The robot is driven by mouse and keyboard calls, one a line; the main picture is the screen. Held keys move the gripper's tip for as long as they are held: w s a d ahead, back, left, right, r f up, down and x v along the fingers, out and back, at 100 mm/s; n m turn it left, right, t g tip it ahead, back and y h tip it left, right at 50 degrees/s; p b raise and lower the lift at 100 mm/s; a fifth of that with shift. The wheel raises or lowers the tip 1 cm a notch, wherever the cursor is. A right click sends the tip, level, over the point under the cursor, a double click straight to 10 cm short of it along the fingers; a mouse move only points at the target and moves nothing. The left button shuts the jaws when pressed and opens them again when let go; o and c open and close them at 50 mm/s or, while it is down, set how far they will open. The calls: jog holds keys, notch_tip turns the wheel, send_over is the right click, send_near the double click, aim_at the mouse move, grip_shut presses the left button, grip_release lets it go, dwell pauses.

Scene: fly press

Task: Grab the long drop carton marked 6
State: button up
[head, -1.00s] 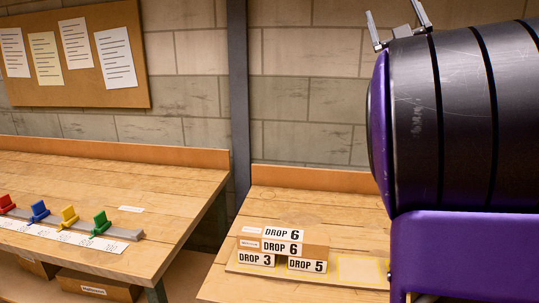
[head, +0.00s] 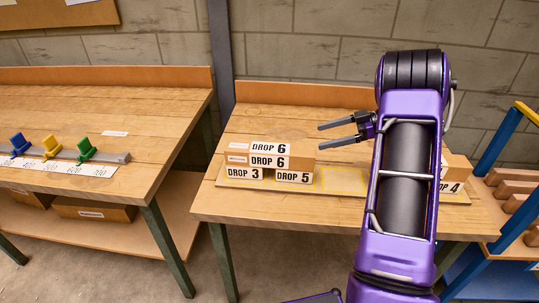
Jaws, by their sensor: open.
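The long carton marked DROP 6 (head: 302,160) lies across two shorter cartons on the right-hand bench in the head view. Its label shows on both the top and the front face. Beneath it are the carton marked DROP 3 (head: 244,174) at left and the carton marked DROP 5 (head: 293,177) at right. My gripper (head: 320,136) is open and empty, with its two fingers pointing left. In the picture it is just right of and slightly above the long carton's right end, apart from it. Its exact height and depth cannot be told.
A carton marked DROP 4 (head: 451,187) stands at right, partly hidden behind my arm. A yellow-outlined place (head: 343,181) on the board is bare. The left bench holds a rail with coloured clips (head: 50,147). A blue rack (head: 497,140) stands at far right.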

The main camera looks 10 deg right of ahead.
aim_at(275, 148)
jog(key=b+x, duration=0.1)
jog(key=x, duration=1.1)
jog(key=shift+f, duration=0.15)
jog(key=x, duration=0.2)
jog(key=b+x, duration=0.1)
jog(key=x, duration=0.2)
jog(key=shift+w+f, duration=0.2)
jog(key=shift+w, duration=0.05)
jog(key=shift+r, duration=0.1)
grip_shut()
